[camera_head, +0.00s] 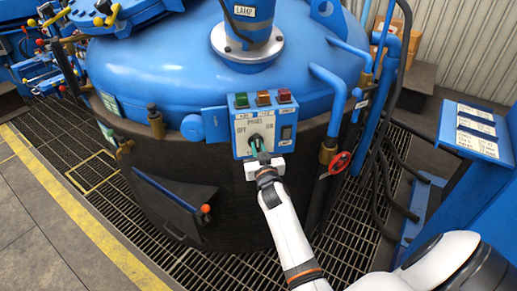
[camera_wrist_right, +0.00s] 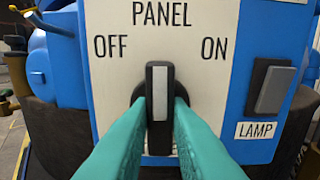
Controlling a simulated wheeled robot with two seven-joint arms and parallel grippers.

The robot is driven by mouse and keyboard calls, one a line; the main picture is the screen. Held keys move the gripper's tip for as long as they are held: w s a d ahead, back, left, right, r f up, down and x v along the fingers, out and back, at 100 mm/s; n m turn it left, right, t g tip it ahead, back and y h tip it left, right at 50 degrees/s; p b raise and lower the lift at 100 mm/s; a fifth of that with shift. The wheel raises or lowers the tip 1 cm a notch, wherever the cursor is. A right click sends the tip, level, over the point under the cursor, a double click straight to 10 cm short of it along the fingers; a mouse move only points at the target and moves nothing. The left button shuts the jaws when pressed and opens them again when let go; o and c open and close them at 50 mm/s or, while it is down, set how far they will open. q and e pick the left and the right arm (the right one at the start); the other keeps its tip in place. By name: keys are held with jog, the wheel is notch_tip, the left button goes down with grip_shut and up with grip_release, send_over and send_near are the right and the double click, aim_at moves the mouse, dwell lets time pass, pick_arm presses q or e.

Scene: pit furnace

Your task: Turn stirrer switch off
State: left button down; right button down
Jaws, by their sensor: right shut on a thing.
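A blue control box with a white face (camera_head: 265,121) is mounted on the front of the furnace and has a black rotary knob (camera_head: 255,138) marked OFF at left and ON at right. In the right wrist view the knob (camera_wrist_right: 160,85) stands upright, pointing between the two words, under the word PANEL. No label reading stirrer is legible. My right gripper (camera_head: 260,153) is at the knob; its teal fingers (camera_wrist_right: 160,112) are shut on the knob's two sides and hide part of its base. My left gripper is not in view.
A dark rocker switch labelled LAMP (camera_wrist_right: 269,90) sits right of the knob. Green, amber (camera_head: 263,98) and red indicators line the box top. A red valve wheel (camera_head: 340,162) and blue pipes stand to the right. An orange-knobbed handle (camera_head: 206,209) is at lower left.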

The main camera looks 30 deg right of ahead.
jog(key=n, duration=0.4)
jog(key=shift+r+n, duration=0.1)
jog(key=shift+n, duration=2.2)
jog(key=c, duration=1.4)
grip_release()
jog(key=shift+w, duration=0.1)
jog(key=shift+o, duration=0.2)
jog(key=v, duration=1.2)
jog(key=shift+b, duration=0.45)
